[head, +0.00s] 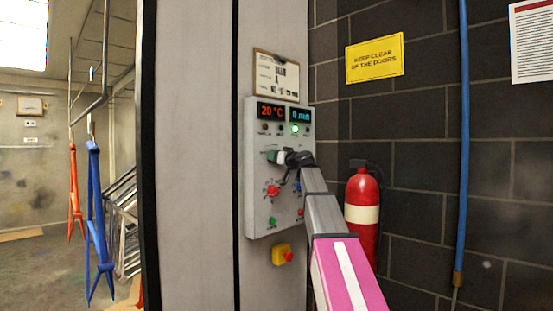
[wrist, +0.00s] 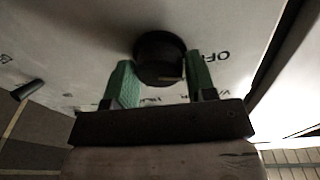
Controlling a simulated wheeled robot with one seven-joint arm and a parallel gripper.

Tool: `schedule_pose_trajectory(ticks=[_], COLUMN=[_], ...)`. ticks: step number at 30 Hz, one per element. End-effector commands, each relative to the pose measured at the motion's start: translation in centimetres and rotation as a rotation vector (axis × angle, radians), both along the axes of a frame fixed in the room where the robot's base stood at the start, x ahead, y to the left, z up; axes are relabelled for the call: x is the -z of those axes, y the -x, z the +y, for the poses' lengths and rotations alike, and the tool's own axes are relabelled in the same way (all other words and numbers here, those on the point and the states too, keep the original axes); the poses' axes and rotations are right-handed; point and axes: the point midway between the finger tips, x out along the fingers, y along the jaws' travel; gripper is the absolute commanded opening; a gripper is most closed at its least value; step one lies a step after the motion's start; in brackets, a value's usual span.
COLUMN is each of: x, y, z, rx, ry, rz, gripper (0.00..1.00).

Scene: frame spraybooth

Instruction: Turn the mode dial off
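The mode dial (wrist: 160,55) is a round black knob on the pale panel face, with a pale mark on its lower part. An "OFF" label (wrist: 223,56) is printed to its right in the wrist view; other lettering below it is partly hidden. My gripper (wrist: 162,76) has its green fingers on both sides of the dial, apparently touching it. In the head view my gripper (head: 283,157) is at the middle of the grey control panel (head: 256,215) and hides the dial there.
The panel also carries displays (head: 284,113), a red knob (head: 272,191) and small buttons. A yellow box with a red button (head: 282,255) sits below. A red fire extinguisher (head: 362,190) hangs to the right, near my arm.

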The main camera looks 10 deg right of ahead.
Motion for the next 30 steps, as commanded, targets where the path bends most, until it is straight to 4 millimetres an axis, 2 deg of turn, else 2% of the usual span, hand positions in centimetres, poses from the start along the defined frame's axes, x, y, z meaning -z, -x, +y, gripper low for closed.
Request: schedule_pose_trajectory(ticks=[2, 11, 16, 20, 30], x=[0.0, 0.0, 0.1, 0.3, 0.9], y=[0.0, 0.1, 0.9, 2.4, 7.8], z=[0.0, 0.0, -0.5, -1.4, -4.5], rx=[0.000, 0.000, 0.000, 0.001, 0.001], ry=[0.000, -0.003, -0.003, -0.003, -0.001], rz=[0.000, 0.001, 0.001, 0.001, 0.000], gripper=[0.71, 0.71, 0.71, 0.71, 0.71])
